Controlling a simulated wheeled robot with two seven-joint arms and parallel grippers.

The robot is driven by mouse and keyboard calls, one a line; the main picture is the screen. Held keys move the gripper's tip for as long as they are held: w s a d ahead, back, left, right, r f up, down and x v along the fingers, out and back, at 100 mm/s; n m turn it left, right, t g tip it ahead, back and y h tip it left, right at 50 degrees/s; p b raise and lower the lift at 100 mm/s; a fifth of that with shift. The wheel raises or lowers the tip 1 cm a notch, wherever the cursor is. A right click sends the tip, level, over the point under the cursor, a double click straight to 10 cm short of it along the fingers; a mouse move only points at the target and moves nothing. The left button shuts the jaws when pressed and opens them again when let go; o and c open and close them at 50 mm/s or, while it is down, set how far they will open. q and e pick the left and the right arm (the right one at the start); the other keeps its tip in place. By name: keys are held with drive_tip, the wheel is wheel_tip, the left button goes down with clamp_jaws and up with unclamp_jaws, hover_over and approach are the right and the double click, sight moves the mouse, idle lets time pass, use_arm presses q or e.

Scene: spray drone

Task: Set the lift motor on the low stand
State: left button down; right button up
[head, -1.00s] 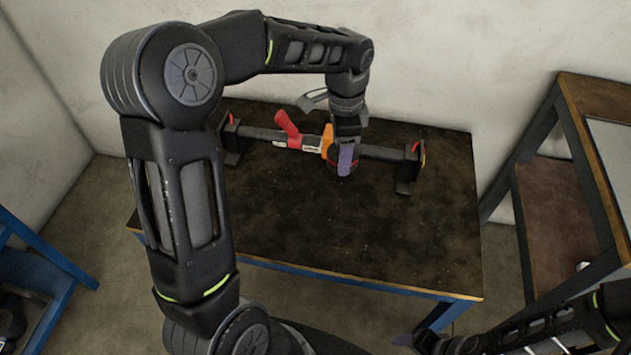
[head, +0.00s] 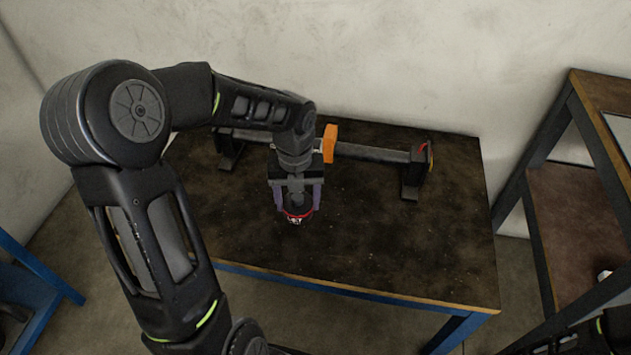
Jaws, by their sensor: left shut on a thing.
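The lift motor (head: 297,216) is a dark round piece with a red ring. My left gripper (head: 298,197) is shut on it, with purple-grey fingers on either side. The gripper covers most of the motor, which is held over the dark tabletop; I cannot tell the exact gap beneath it. I cannot tell for sure which piece is the low stand; a blue-framed stand (head: 42,280) shows at the lower left, cut off by the edge. My right gripper is out of view.
A dark boom (head: 375,153) with an orange block (head: 330,143) rests on end supports along the back of the table (head: 390,235). The table's front and right are clear. A wood-topped rack (head: 590,90) stands at the right.

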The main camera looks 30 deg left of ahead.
use_arm(q)
drive_tip(key=shift+f+b, duration=0.8)
drive_tip(key=shift+f, duration=2.3)
drive_tip(key=shift+f+b, duration=0.5)
drive_tip(key=shift+f, duration=1.35)
drive_tip(key=shift+f, duration=0.1)
drive_tip(key=shift+c, duration=1.8)
unclamp_jaws()
